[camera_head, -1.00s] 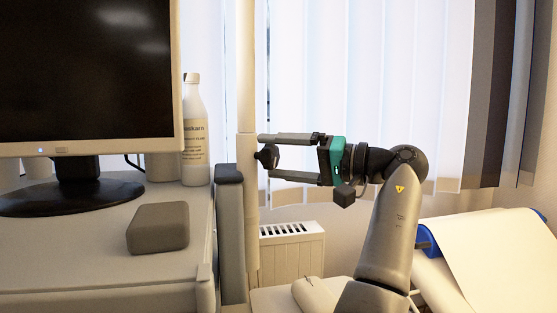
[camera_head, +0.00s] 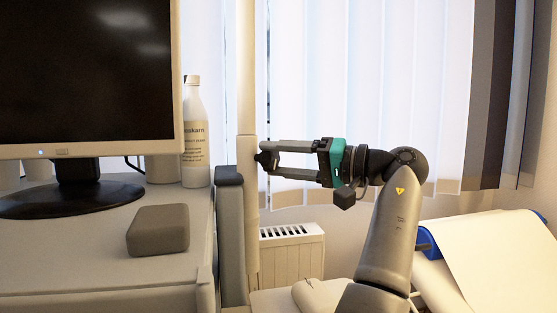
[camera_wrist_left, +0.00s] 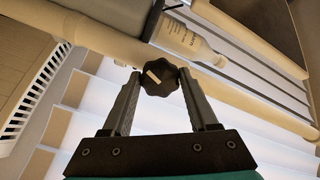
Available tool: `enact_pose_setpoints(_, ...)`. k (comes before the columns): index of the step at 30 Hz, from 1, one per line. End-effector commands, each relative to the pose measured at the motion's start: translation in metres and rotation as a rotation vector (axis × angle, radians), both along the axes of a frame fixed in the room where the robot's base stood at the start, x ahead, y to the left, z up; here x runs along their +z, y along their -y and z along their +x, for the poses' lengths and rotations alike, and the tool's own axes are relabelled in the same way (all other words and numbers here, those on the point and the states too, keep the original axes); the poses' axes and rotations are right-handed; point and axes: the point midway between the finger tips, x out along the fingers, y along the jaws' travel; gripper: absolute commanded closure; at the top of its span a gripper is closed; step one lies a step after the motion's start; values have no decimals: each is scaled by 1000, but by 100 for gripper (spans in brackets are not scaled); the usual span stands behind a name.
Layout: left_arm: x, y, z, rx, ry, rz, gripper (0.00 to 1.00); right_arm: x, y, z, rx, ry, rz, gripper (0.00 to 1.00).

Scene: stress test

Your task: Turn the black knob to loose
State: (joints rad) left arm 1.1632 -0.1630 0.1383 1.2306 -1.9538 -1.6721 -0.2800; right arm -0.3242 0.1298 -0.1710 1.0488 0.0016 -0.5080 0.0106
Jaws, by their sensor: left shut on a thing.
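The black knob (camera_head: 263,159) sits on the side of a cream vertical pole (camera_head: 247,95). In the left wrist view the knob (camera_wrist_left: 160,80) has a lobed rim and a pale bar mark on its face. My left gripper (camera_head: 268,158) reaches the knob from the right. Its two fingers are closed in on opposite sides of the knob, and they show on either side of it in the left wrist view (camera_wrist_left: 160,76). In the head view the fingers partly cover the knob. My right gripper is not in view.
A monitor (camera_head: 85,75), a white bottle (camera_head: 195,140) and a grey box (camera_head: 158,230) stand on the cabinet at the left. A radiator (camera_head: 292,250) is below the gripper. A blue-ended paper roll (camera_head: 480,245) lies at the right. Blinds hang behind.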

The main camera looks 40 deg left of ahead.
Motion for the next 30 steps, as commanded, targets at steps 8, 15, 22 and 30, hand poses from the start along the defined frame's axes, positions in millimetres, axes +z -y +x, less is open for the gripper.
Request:
enact_pose_setpoints(8, 0, 0, 0, 0, 54, 14, 96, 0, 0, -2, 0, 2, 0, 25)
enact_pose_setpoints(15, 0, 0, 0, 0, 209, 54, 96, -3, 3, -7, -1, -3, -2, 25)
enact_pose_setpoints(22, -1, 0, 0, 0, 417, 108, 96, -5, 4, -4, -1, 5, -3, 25)
enact_pose_setpoints(30, -1, 0, 0, -1, 661, 170, 96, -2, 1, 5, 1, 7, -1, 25)
